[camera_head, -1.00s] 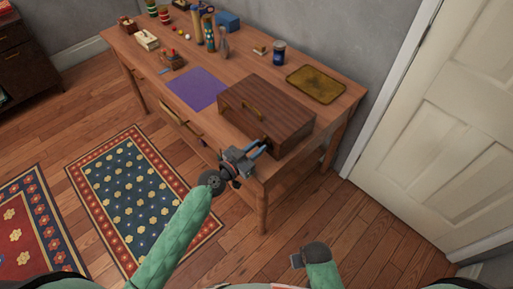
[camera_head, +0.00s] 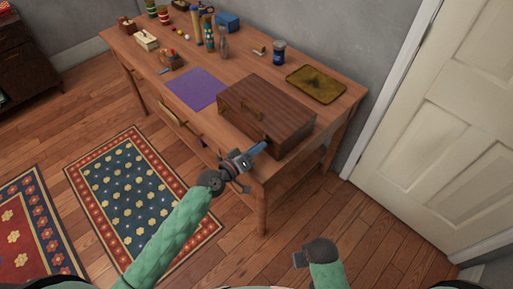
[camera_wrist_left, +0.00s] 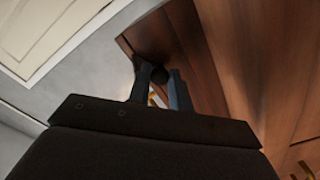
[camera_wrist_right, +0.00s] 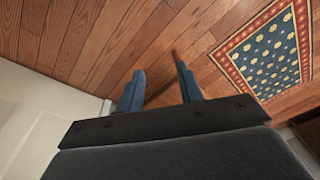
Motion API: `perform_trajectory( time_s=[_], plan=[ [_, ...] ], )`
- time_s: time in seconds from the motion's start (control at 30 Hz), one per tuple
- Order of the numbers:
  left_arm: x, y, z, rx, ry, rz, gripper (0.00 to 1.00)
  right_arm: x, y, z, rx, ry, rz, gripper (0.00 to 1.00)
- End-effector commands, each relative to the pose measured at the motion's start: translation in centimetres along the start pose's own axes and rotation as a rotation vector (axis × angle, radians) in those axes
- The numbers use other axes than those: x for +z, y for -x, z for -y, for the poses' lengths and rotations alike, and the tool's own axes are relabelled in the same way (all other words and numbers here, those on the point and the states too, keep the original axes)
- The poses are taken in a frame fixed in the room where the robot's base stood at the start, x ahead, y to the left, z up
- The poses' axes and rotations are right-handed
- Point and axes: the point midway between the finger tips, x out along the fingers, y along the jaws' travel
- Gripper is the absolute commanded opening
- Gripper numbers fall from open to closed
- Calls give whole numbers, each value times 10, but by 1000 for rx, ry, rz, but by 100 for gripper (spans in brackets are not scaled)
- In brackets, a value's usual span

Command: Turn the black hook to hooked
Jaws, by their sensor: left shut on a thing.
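A brown wooden box (camera_head: 275,106) with a brass handle stands on the table. My left gripper (camera_head: 261,147) is at the near right end of its front. In the left wrist view, a small dark rounded piece (camera_wrist_left: 159,75), apparently the black hook, sits between the blue fingertips, which are shut on it. Its shape and angle are mostly hidden by the fingers, and in the head view the gripper covers it. My right gripper (camera_wrist_right: 160,78) is open and empty over the floor, low and away from the table.
The wooden table (camera_head: 235,68) also bears a purple mat (camera_head: 195,88), a golden tray (camera_head: 316,84), a dark blue jar (camera_head: 279,52) and several small items at the back. A white door (camera_head: 440,130) is at the right. Patterned rugs (camera_head: 140,195) lie on the floor.

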Motion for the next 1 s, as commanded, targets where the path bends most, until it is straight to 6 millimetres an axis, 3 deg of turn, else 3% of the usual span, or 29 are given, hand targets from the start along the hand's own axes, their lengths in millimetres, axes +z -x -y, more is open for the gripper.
perform_trajectory(
  time_s=[0.4,1.0],
  plan=[
    [-1,0,0,0,263,-1,0,-11,-16,-4,5,1,-10,36],
    [-1,0,0,0,335,-1,0,-2,-21,-3,4,1,-1,36]
  ],
)
